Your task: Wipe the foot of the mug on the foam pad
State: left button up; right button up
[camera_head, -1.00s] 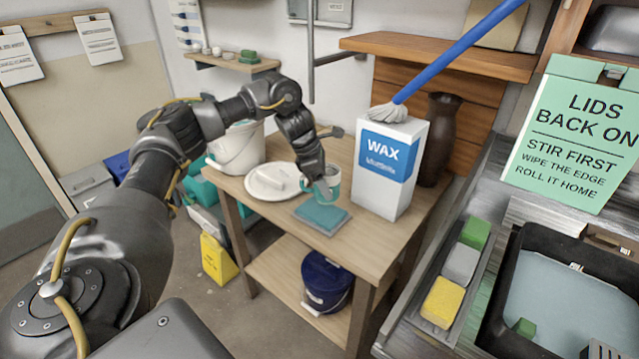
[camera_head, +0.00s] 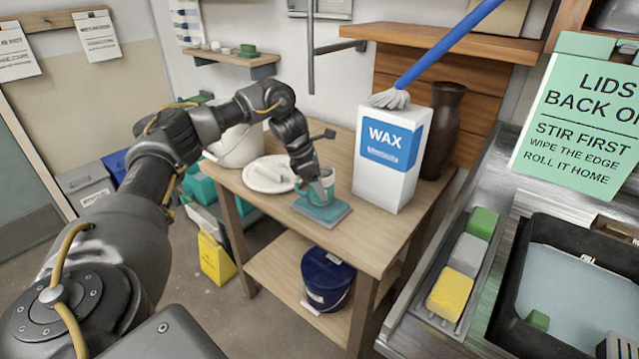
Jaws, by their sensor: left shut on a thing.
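The mug (camera_head: 327,187) is pale above and teal toward its base, and it stands upright. My left gripper (camera_head: 318,193) is shut on the mug from above and partly hides it. The foam pad (camera_head: 322,212) is a flat teal-grey block on the wooden table (camera_head: 377,236). The mug is over the pad and looks to be resting on it, though the exact contact is hard to see. My right gripper is not in view.
A white wax box (camera_head: 391,155) and a dark vase (camera_head: 442,130) stand to the right. A white plate (camera_head: 258,184) with a pale block and a white bucket (camera_head: 238,148) are to the left. A blue bucket (camera_head: 328,279) sits on the lower shelf.

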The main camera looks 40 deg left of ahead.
aim_at(328, 188)
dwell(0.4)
pick_arm(q)
jog(key=shift+f, duration=0.5)
dwell(0.4)
jog(key=shift+a+p, duration=0.4)
jog(key=shift+a, duration=1.35)
jog(key=shift+d+p, duration=0.7)
jog(key=shift+d, duration=2.85)
jog(key=shift+f, duration=0.1)
